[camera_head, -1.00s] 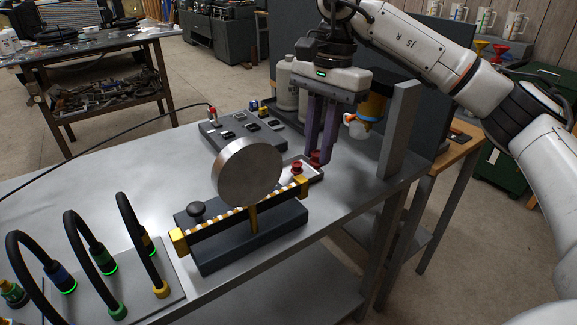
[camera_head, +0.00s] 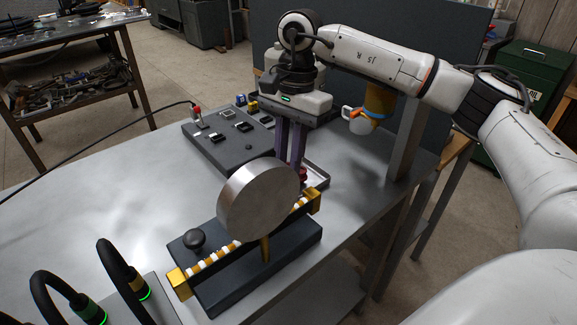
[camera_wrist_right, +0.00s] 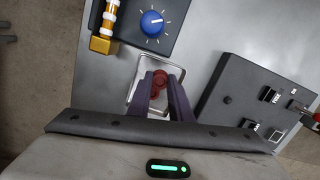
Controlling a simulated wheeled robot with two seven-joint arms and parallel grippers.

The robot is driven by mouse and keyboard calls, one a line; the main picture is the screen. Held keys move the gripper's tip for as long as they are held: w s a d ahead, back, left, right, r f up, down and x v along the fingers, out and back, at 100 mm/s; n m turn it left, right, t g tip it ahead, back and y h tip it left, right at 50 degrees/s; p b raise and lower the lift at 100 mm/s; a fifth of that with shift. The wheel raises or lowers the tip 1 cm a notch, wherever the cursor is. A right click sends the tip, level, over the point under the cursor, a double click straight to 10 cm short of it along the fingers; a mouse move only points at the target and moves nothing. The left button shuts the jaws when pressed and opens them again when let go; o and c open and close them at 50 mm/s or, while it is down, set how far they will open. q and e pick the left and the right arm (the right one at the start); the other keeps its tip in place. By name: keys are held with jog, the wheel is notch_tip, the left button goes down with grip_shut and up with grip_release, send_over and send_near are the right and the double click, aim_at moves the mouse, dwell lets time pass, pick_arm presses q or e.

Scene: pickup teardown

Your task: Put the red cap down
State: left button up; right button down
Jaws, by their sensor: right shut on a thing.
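My right gripper (camera_head: 289,160) points down over a small metal tray (camera_head: 320,174) on the bench. In the wrist view its two purple fingers (camera_wrist_right: 160,88) are close together, shut on the red cap (camera_wrist_right: 160,77), above the tray, whose rim (camera_wrist_right: 138,84) shows around them. I cannot tell whether the cap touches the tray. In the head view a red piece (camera_head: 303,174) shows beside the fingers at the tray; the round metal disc partly hides the fingertips. A second red piece seems to show between the fingers in the wrist view. My left gripper is not in view.
The metal disc (camera_head: 257,201) stands on a dark base with a yellow-and-white bar (camera_head: 216,258), just in front of the gripper. A dark switch panel (camera_head: 231,135) lies left of the tray. A grey post (camera_head: 405,140) stands to the right. Bare bench lies at left.

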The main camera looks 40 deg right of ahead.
jog(key=shift+f, duration=1.45)
jog(key=c, duration=1.6)
grip_release()
jog(key=shift+r, duration=0.1)
jog(key=r, duration=0.4)
jog(key=d+r, duration=0.1)
jog(key=r, duration=0.7)
jog(key=shift+w+d+r, duration=0.1)
jog(key=shift+w+d, duration=0.1)
